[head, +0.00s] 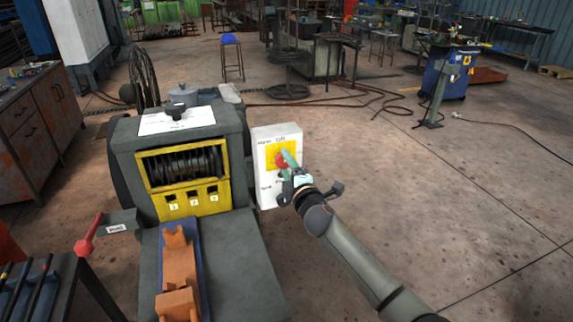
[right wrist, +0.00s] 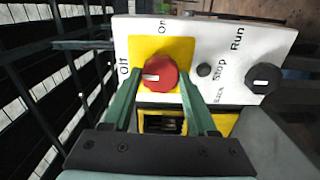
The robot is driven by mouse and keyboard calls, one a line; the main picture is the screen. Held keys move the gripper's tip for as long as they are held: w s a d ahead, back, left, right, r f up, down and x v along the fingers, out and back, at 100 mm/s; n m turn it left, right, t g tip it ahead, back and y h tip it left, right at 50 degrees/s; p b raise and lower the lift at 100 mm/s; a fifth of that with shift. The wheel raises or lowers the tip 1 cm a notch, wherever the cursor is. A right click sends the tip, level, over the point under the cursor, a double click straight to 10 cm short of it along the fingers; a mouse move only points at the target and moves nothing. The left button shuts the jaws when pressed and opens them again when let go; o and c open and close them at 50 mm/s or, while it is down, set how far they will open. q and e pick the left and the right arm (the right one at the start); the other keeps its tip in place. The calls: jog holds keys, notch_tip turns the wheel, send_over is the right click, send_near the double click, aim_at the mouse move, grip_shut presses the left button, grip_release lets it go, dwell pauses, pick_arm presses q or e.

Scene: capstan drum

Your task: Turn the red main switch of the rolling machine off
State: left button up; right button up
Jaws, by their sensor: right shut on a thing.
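The red main switch (head: 281,160) is a round knob on a yellow plate on the white control box (head: 264,195), right of the rolling machine (head: 185,170). In the right wrist view the red switch (right wrist: 158,73) sits between the two green fingers of my right gripper (right wrist: 160,88), which is shut on it. The knob's white mark is on its left side, toward the "Off" label (right wrist: 124,68); the "On" label (right wrist: 162,26) is above. In the head view my right gripper (head: 288,165) partly covers the switch. My left gripper is not in view.
A red-ended lever (head: 85,245) sticks out at the machine's left. Orange pieces (head: 180,265) lie in front.

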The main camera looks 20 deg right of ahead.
jog(key=shift+n, duration=0.4)
jog(key=o, duration=1.4)
jog(key=s, duration=1.2)
jog(key=shift+s+d, duration=0.25)
